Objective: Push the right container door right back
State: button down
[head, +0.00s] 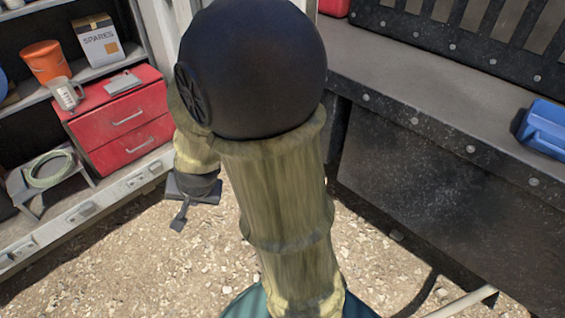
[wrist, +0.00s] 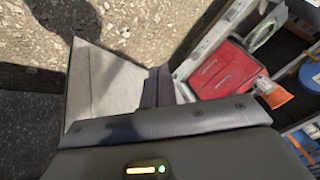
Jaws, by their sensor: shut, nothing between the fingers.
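My gripper (head: 180,215) hangs low over the gravel in the head view, left of my arm and just in front of the container's sill. Its fingers are shut and empty; they show as a dark bar in the wrist view (wrist: 152,88). The container stands open at the left. A pale upright panel (head: 158,35) stands at the right end of its shelves, partly behind my arm. It may be the right door or its frame; I cannot tell. A pale grey flat surface (wrist: 108,85) beside the fingers in the wrist view is unclear. No touch with a door is visible.
Red drawers (head: 118,122), an orange bucket (head: 45,60), a box (head: 97,40) and a coiled hose (head: 48,168) stand in the container. A dark workbench (head: 430,100) with a blue object (head: 545,128) fills the right side. Open gravel (head: 120,260) lies between.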

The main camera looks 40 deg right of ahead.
jog(key=w+d+r+m+t+h+p, duration=0.1)
jog(key=w+d+r+m+h+p, duration=0.15)
jog(key=w+d+m+h, duration=0.85)
jog(key=s+d+m+g+p, duration=0.2)
jog(key=s+m, duration=0.3)
jog(key=m, duration=0.4)
jog(key=s+d+f+m+g+y+p, duration=0.1)
jog(key=s+m+g, duration=0.4)
jog(key=m, duration=0.4)
jog(key=shift+s+d+f+m+p, duration=0.15)
jog(key=shift+s+d+m+p, duration=0.2)
jog(key=shift+s, duration=0.45)
jog(key=shift+d, duration=0.1)
jog(key=d+r+p+x, duration=0.1)
jog(key=p+x, duration=0.1)
jog(key=x, duration=1.1)
jog(key=shift+s+d+r, duration=0.2)
jog(key=shift+r, duration=0.2)
jog(key=shift+d, duration=0.1)
